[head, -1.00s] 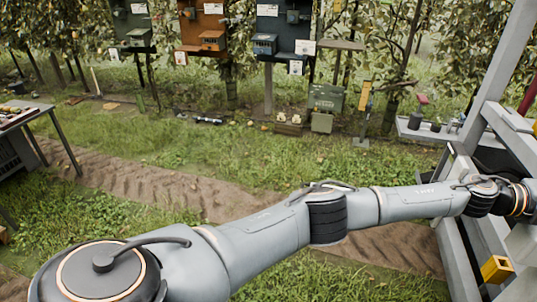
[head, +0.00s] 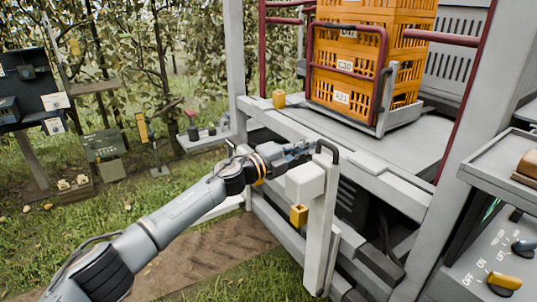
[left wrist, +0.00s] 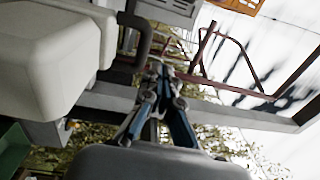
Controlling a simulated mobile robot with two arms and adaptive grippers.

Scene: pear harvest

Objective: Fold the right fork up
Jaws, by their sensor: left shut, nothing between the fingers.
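A pale upright bar (head: 321,232) with a white block (head: 304,181) stands at the front of the machine; it looks like the right fork, though I cannot be sure. A black loop handle (head: 328,149) is at its top. My left gripper (head: 298,150) is shut and empty, just left of the handle and above the white block. In the left wrist view, the shut fingers (left wrist: 160,88) are close to the handle (left wrist: 146,38), and the white block (left wrist: 45,65) fills the left side. I cannot tell whether they touch the handle. My right gripper is out of view.
A grey platform (head: 400,150) carries orange crates (head: 365,50) behind a red rail. Yellow blocks (head: 299,215) sit on the frame. A control panel (head: 505,265) is at the lower right. Grass and a dirt track lie on the left.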

